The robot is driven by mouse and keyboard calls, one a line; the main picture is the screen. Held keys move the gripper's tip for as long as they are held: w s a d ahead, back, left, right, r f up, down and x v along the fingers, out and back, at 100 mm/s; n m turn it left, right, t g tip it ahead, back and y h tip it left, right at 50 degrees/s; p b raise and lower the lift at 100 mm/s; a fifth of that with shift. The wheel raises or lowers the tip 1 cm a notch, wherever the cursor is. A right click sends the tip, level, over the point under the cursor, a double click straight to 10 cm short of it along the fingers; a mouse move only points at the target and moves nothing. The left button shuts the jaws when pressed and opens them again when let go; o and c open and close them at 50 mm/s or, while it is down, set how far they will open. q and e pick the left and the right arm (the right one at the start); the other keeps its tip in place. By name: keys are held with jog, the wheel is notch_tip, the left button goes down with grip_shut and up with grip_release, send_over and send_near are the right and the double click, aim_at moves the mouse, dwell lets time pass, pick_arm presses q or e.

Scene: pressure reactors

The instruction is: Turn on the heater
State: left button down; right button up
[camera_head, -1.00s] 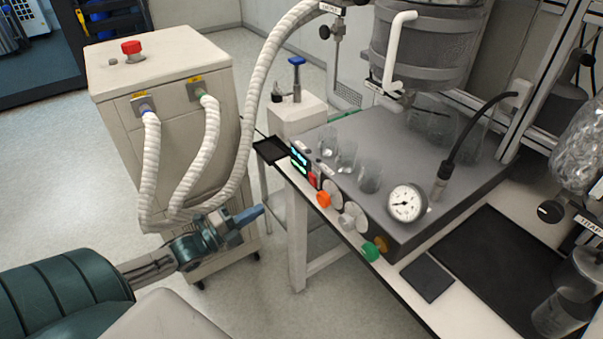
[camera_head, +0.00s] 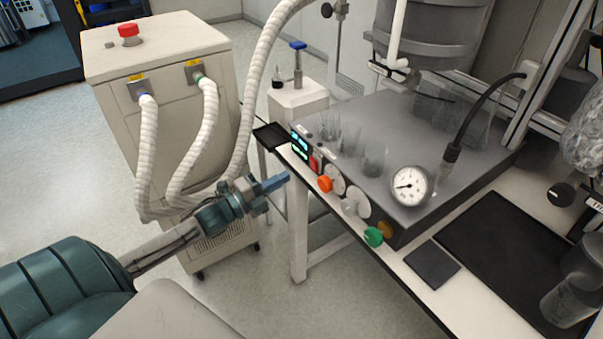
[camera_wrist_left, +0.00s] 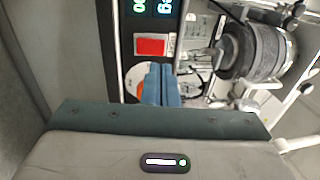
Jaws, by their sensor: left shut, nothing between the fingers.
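The grey heater base unit (camera_head: 400,125) stands on the white bench and carries the reactor vessel. Its front panel has a lit green display (camera_head: 300,144), a red rocker switch (camera_head: 315,163), an orange knob (camera_head: 325,184) and a green knob (camera_head: 373,236). My left gripper (camera_head: 284,178) is shut and empty, in front of the panel's left end, apart from it in the head view. In the left wrist view, the blue fingertips (camera_wrist_left: 161,84) point toward the panel, just below the red switch (camera_wrist_left: 151,46), and partly cover the orange knob (camera_wrist_left: 136,82). My right gripper is not in view.
A beige cabinet (camera_head: 165,60) with a red button and white ribbed hoses stands left of the bench. A pressure gauge (camera_head: 410,186) sits on the unit's front corner. Glass beakers stand on top. A small black tray (camera_head: 272,136) lies at the bench's left corner.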

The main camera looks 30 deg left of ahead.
aim_at(311, 161)
pick_arm(q)
jog(key=p+x, duration=0.1)
jog(key=x, duration=0.3)
jog(key=shift+w+d+r+p, duration=0.15)
jog(key=shift+w+r+p, duration=0.1)
jog(key=shift+w+p, duration=0.05)
jog(key=shift+w+d+r+p, duration=0.1)
jog(key=shift+w+p, duration=0.25)
jog(key=shift+w+d+p, duration=0.25)
jog(key=shift+w+p, duration=0.05)
jog(key=shift+w, duration=0.25)
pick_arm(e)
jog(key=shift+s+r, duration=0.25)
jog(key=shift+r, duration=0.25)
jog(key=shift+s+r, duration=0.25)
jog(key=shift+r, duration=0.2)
